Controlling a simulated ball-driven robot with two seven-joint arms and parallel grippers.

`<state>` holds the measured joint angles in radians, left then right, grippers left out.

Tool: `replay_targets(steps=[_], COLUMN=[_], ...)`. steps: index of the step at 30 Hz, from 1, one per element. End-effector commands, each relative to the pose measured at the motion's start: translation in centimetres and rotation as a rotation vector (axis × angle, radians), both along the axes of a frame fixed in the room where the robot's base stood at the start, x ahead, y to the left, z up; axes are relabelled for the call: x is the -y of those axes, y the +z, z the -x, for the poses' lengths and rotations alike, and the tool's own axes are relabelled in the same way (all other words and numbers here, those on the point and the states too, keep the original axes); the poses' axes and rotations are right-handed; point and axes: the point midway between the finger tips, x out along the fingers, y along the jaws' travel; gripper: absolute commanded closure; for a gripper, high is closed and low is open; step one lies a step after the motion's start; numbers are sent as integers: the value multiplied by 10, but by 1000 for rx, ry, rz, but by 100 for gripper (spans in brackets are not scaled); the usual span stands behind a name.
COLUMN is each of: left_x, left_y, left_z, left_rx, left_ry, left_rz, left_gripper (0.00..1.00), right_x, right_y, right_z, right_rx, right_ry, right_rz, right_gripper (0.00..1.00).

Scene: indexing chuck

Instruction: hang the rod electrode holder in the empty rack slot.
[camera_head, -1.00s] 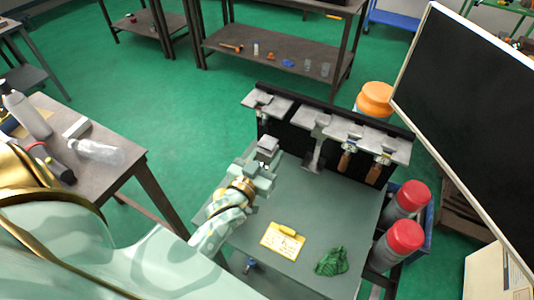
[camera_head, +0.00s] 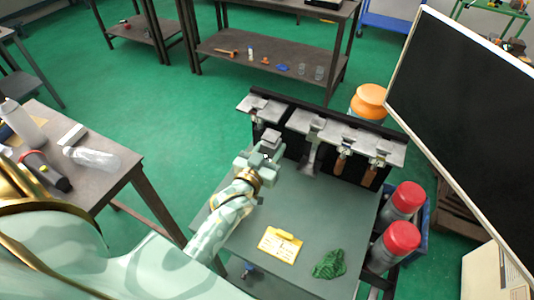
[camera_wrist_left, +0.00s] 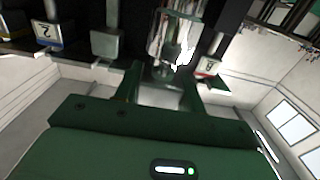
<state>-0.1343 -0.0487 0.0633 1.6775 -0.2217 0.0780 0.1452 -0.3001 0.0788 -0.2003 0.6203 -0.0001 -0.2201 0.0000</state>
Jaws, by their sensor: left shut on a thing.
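My left gripper (camera_head: 262,163) is in front of the left part of the rack (camera_head: 330,130), above the back of the grey table. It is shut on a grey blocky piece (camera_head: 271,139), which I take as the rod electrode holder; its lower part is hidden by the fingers. In the left wrist view the gripper (camera_wrist_left: 165,88) points at the dark rack, and pale metal parts show just beyond the fingers. A wide-bladed tool (camera_head: 312,158) and two wooden-handled tools (camera_head: 341,163) hang in the middle and right slots. The leftmost bracket (camera_head: 262,106) has no clear tool under it. My right gripper is out of view.
A monitor (camera_head: 465,95) rises at the right. A side table (camera_head: 95,170) with bottles stands at the left.

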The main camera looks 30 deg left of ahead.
Motion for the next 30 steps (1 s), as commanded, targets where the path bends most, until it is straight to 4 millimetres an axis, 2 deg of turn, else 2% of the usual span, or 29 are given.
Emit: replay_targets(steps=[30], left_x=[-5], left_y=[2], left_z=[-77], left_rx=[6], left_ry=[0], left_rz=[0], left_gripper=[100], right_x=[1], right_y=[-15], right_z=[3], right_rx=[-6], right_ry=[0], right_rz=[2], right_gripper=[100])
